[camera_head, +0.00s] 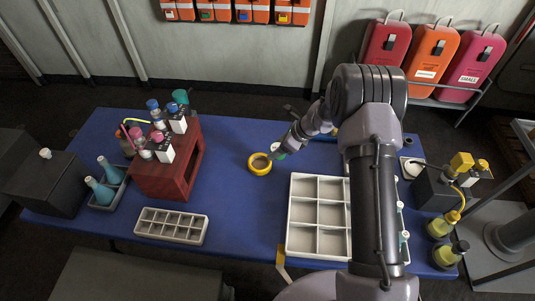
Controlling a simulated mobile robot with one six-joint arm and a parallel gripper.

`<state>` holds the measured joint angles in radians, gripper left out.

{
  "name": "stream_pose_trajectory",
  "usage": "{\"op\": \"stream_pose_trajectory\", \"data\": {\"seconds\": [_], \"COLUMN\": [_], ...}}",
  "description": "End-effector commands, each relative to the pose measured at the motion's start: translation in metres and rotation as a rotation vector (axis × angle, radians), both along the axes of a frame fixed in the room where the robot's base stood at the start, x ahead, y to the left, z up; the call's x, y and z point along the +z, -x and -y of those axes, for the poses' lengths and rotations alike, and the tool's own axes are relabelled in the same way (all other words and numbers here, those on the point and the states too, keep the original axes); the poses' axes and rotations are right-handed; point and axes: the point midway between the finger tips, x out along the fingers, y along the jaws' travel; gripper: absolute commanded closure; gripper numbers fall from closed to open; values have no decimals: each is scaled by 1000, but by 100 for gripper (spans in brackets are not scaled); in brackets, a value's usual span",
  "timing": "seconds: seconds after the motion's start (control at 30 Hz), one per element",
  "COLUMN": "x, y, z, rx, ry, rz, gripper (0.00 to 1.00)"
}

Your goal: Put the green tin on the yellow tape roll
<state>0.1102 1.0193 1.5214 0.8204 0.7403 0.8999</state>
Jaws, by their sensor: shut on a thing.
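The yellow tape roll (259,169) lies flat on the blue table, near its middle. The green tin (279,153) is small and partly hidden behind my gripper, just right of and behind the tape roll in the picture. My gripper (280,150) is shut on the green tin. My arm comes in from the right and covers part of the table. I cannot tell how high the tin is above the table or whether it touches the roll.
A white compartment tray (289,238) stands right of centre, partly behind my arm. A dark red rack (165,182) with bottles stands at the left, with a small white tray (171,226) in front. Yellow-capped flasks (443,225) stand at the right. The table left of the roll is clear.

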Motion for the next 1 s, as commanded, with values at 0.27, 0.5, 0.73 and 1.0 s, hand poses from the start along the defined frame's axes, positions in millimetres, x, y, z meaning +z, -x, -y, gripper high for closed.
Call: {"op": "stream_pose_trajectory", "data": {"seconds": [0.27, 0.5, 0.73, 1.0], "x": [-5, -40, -42, -41], "y": [-25, -23, -23, -23], "z": [-33, -30, -30, -30], "rx": [4, 1, 2, 2], "ry": [0, 0, 0, 0], "rz": [3, 0, 0, 0], "gripper": [87, 87, 87, 24]}}
